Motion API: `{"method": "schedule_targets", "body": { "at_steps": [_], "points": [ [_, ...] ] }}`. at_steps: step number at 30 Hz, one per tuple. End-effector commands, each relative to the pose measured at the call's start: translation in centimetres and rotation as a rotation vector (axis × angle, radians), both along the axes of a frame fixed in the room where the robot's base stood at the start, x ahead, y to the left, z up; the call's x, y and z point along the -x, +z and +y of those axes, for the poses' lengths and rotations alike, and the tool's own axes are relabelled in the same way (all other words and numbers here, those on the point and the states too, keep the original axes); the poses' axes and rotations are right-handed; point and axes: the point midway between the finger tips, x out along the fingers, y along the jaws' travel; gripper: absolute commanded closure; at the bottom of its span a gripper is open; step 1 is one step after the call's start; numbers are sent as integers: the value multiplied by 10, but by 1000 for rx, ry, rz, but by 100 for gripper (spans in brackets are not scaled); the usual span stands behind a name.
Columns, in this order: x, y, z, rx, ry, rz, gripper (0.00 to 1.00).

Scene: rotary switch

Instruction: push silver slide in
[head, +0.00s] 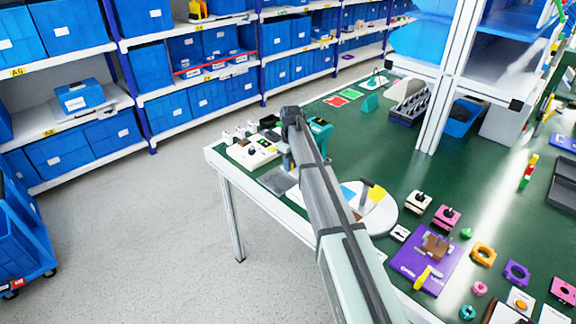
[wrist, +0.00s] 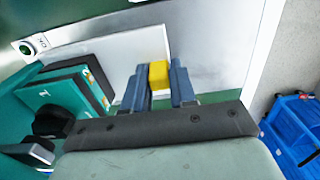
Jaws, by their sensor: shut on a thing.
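My gripper (wrist: 160,80) shows in the wrist view, its two blue-grey fingers shut on a small yellow block (wrist: 158,74). A flat silver-grey plate (wrist: 218,45) lies beyond the fingers and to their right; it may be the silver slide. I cannot tell whether the yellow block is joined to it. In the head view, a grey plate (head: 277,180) lies near the table's front left edge, beside my arm. My arm hides the gripper and its surroundings there.
A teal box (wrist: 55,95) stands left of the fingers in the wrist view. The green table (head: 420,170) carries a white device (head: 252,152), a round white disc (head: 376,215) and a purple board (head: 425,258). Shelves with blue bins stand behind.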

Motion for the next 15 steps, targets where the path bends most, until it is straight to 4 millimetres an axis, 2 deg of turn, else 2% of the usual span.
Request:
{"method": "schedule_targets", "body": {
  "at_steps": [2,3,9,15],
  "points": [
    [-5,1,-5,6,-5,-9,100],
    [-5,1,-5,7,-5,-10,70],
    [-4,1,-4,6,-5,-8,51],
    [-3,1,-3,5,-4,-6,51]
  ]
}}
